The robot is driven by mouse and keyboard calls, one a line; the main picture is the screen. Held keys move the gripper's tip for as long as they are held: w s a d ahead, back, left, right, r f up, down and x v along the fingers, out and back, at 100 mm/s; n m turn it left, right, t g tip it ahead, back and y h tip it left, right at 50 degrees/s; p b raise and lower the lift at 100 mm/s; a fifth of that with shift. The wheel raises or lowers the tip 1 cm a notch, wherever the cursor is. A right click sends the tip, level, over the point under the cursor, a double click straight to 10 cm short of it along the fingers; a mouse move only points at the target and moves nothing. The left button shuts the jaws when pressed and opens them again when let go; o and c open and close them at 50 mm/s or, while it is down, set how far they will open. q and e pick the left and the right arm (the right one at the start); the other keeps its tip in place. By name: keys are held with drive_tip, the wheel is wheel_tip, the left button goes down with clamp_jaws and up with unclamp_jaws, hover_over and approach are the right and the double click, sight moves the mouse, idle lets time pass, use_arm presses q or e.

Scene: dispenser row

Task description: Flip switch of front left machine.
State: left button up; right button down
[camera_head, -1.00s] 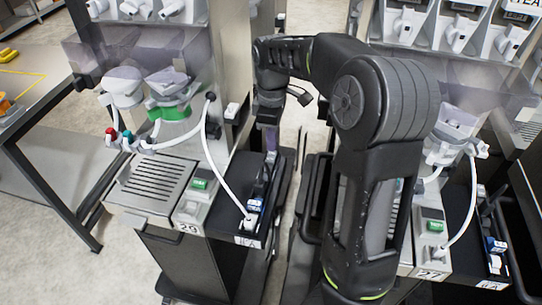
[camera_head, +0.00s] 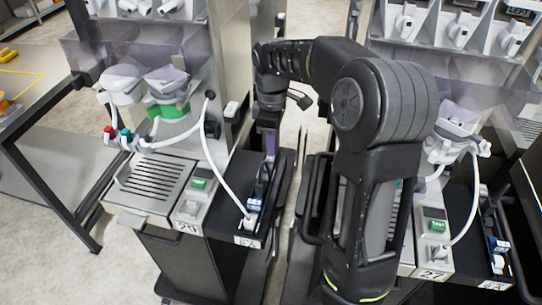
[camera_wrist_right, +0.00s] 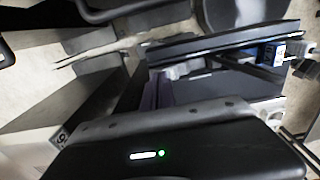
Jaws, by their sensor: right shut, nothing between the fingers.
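The front left machine (camera_head: 165,182) stands left of centre in the head view, with a slatted tray, a small green display (camera_head: 198,183) and a white hose. A round knob (camera_head: 189,207) sits below the display. I cannot tell for sure which part is its switch. My right gripper (camera_head: 269,150) points down beside the machine's right side, over the dark side shelf. It is shut and holds nothing. Its fingers are small and partly dark in the head view. The right wrist view looks along the gripper toward dark panels; no switch is clear there. My left gripper is not in view.
A second machine (camera_head: 436,235) stands at the right, partly behind my right arm. A blue-and-white box (camera_head: 254,205) and the hose end sit on the left machine's side shelf. A narrow floor gap runs between the machines. A table (camera_head: 30,105) is at far left.

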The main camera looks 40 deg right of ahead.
drive_tip(key=shift+f, duration=0.2)
drive_tip(key=shift+r, duration=0.1)
wheel_tip(320, 180, up, 7)
drive_tip(key=p, duration=0.5)
drive_tip(key=shift+p, duration=0.35)
idle(0.5)
